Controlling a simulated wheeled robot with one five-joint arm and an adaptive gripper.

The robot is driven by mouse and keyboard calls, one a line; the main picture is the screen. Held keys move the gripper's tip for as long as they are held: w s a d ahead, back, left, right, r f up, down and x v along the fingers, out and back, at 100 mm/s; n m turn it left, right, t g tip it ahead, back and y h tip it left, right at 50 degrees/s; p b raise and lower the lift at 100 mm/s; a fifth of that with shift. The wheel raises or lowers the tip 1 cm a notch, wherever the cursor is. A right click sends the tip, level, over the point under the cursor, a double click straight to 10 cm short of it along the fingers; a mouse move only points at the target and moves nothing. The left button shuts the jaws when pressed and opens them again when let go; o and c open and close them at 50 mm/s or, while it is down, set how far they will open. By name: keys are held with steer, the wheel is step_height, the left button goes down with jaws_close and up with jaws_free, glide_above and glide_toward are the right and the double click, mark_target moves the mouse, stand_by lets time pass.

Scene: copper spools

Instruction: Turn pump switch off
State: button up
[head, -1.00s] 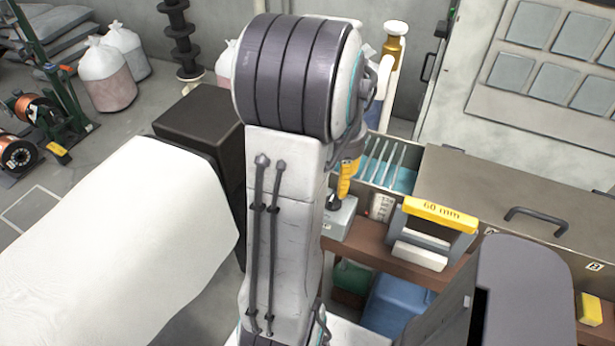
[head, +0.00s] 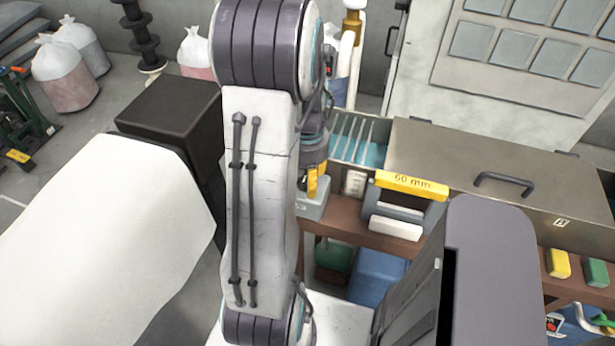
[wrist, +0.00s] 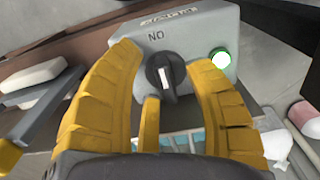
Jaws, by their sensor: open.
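The pump switch box is a grey box (wrist: 190,30) with a black rotary knob (wrist: 165,72) bearing a white mark. Lettering that reads as an upside-down "ON" is printed beside the knob, and a green-ringed lamp (wrist: 221,59) glows on the box. My gripper (wrist: 172,68) is open, its yellow fingers on either side of the knob. I cannot tell whether they touch it. In the head view my gripper (head: 312,182) is just above the grey box (head: 312,208) on the brown bench, and the knob is hidden.
A yellow-handled "60 mm" frame (head: 411,184) and a white block (head: 396,228) stand right of the box. A steel case (head: 470,165) fills the bench behind them. An open tray with blue lining (head: 374,155) is behind the box. A white-draped surface (head: 100,235) is at left.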

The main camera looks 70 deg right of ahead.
jaws_close()
stand_by(0.5)
